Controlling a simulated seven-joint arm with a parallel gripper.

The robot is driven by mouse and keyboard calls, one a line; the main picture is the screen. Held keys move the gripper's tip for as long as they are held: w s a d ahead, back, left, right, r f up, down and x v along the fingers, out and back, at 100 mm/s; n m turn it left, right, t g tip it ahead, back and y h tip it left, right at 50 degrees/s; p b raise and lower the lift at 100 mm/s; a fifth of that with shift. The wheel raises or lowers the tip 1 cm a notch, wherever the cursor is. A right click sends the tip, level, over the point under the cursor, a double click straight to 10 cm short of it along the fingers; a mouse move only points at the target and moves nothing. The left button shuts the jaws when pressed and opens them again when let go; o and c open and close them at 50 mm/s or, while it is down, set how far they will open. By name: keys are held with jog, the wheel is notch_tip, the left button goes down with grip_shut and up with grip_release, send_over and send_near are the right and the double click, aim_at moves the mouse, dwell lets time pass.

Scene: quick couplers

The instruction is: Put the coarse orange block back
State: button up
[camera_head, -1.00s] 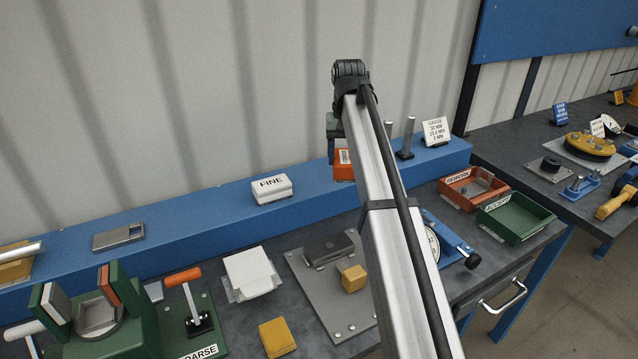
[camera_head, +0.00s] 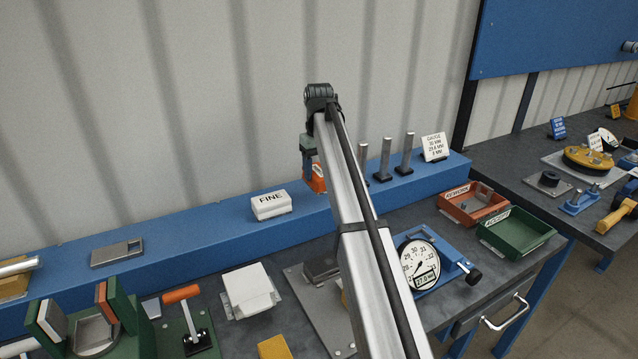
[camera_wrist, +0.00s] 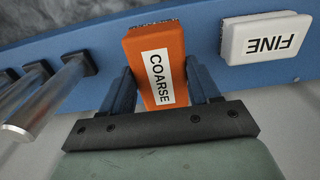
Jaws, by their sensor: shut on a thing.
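The orange block (camera_wrist: 155,55) with a white COARSE label sits between the two fingers of my gripper (camera_wrist: 160,95) in the wrist view. My gripper is shut on it. In the head view the orange block (camera_head: 316,178) shows only partly beside my arm link, above or at the blue ledge (camera_head: 200,222). I cannot tell whether it touches the ledge. The white FINE block (camera_head: 271,205) rests on the ledge to the left of it, and it also shows at the right of the wrist view (camera_wrist: 265,38).
Upright metal pins (camera_head: 386,160) and a gauge card (camera_head: 434,147) stand on the ledge to the right. A dial gauge (camera_head: 420,265), a red tray (camera_head: 473,205) and a green tray (camera_head: 516,232) are on the bench. The ledge left of the FINE block is clear up to a grey metal plate (camera_head: 117,252).

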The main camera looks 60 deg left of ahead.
aim_at(319, 171)
jog(key=shift+f, duration=2.15)
jog(key=shift+f, duration=0.15)
jog(key=o, duration=1.2)
jog(key=shift+c, duration=0.2)
notch_tip(319, 171, up, 12)
jog(key=shift+r, duration=0.15)
